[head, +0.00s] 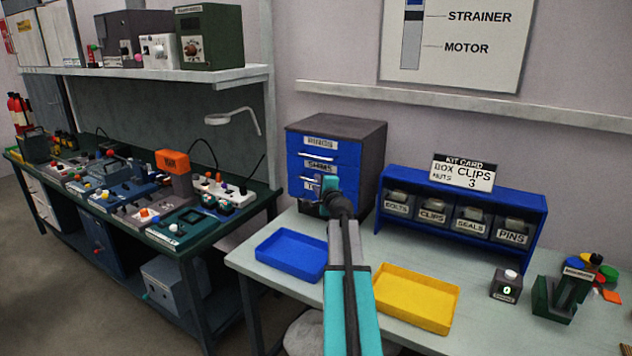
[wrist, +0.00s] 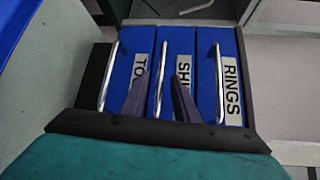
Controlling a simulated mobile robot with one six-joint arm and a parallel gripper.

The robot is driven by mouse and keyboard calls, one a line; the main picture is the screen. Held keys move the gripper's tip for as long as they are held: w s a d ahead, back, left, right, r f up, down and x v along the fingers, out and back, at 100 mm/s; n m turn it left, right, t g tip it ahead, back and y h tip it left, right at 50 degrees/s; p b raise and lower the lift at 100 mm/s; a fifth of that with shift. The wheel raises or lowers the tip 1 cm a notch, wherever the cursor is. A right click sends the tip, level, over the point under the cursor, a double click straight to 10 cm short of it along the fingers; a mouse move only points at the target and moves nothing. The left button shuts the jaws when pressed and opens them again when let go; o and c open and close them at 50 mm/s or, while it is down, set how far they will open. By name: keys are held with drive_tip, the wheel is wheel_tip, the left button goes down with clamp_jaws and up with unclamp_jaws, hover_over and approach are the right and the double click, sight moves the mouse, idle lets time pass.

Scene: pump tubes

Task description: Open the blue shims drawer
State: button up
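The blue shims drawer (head: 318,167) is the middle one of three in a dark cabinet on the bench. It looks shut, flush with the others. In the wrist view the shims drawer (wrist: 177,50) stands in the middle, its label partly hidden by a finger. Its metal bar handle (wrist: 161,75) lies between my two fingers. My gripper (wrist: 162,82) is open, one finger on each side of the handle; I cannot tell whether either touches it. In the head view my gripper (head: 326,186) is in front of the lower drawers, partly hidden by my wrist.
The rings drawer (head: 322,145) is above and the lowest drawer (head: 306,186) below, both shut. A blue tray (head: 291,254) and a yellow tray (head: 415,299) lie on the bench in front. A blue bin rack (head: 520,199) stands to the right.

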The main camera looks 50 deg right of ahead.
sight(316, 181)
drive_tip(key=shift+p+x, duration=0.3)
drive_tip(key=shift+x, duration=1.45)
clamp_jaws()
